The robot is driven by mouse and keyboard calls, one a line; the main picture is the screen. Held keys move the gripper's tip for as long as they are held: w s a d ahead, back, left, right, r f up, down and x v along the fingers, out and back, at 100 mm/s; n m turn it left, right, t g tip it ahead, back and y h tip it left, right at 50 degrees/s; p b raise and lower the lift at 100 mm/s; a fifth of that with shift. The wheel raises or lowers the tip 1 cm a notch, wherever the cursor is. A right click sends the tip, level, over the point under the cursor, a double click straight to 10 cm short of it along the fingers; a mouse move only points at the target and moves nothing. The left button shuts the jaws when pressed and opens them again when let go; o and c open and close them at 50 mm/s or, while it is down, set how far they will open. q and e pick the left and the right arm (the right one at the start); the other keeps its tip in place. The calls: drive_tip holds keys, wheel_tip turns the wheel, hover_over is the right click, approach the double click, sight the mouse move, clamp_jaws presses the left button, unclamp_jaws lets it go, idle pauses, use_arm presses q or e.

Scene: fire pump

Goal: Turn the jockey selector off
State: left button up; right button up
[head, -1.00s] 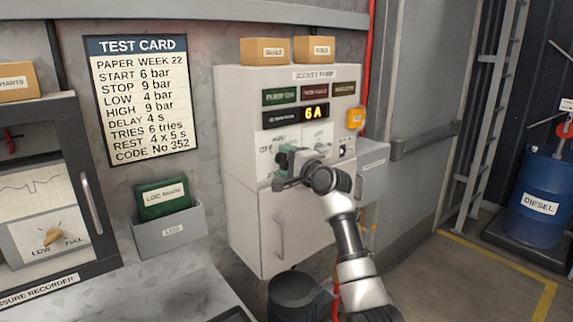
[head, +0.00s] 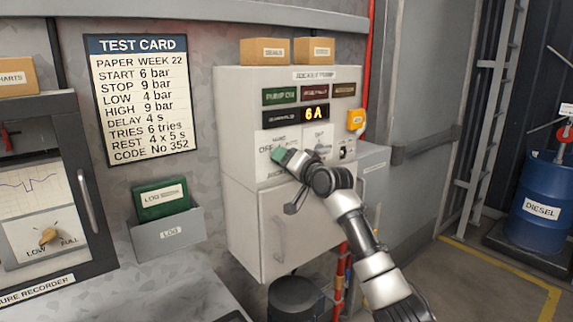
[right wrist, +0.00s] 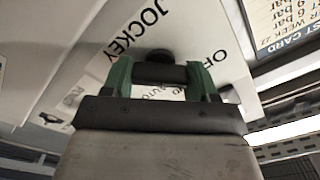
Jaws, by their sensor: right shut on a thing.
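The jockey pump panel (head: 238,110) is a pale cabinet on the wall in the head view. Its selector plate (head: 266,150) reads HAND and OFF, and the gripper hides most of the switch. My right gripper (head: 281,156) is against this plate. In the right wrist view its two green fingers (right wrist: 160,80) are shut on the black selector knob (right wrist: 158,58), one on each side. The words JOCKEY and OFF show around the knob, partly cut off. The knob's exact pointing is hidden. My left gripper is not in view.
A second switch plate (head: 318,138) and a small black switch (head: 346,150) are close on the right. A yellow box (head: 356,120) is at the panel's right edge. A grey log holder (head: 167,232) hangs to the left. The lit display (head: 314,113) reads 6A.

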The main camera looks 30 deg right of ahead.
drive_tip(key=shift+f+n, duration=0.15)
drive_tip(key=shift+n, duration=0.45)
drive_tip(key=o, duration=0.9)
drive_tip(key=shift+s, duration=0.1)
drive_tip(key=s+b, duration=0.1)
drive_tip(key=s, duration=0.2)
drive_tip(key=s+b, duration=0.1)
drive_tip(key=s, duration=0.3)
drive_tip(key=s+b, duration=0.1)
drive_tip(key=s, duration=0.2)
drive_tip(key=shift+s+d, duration=0.3)
drive_tip(key=shift+d, duration=0.1)
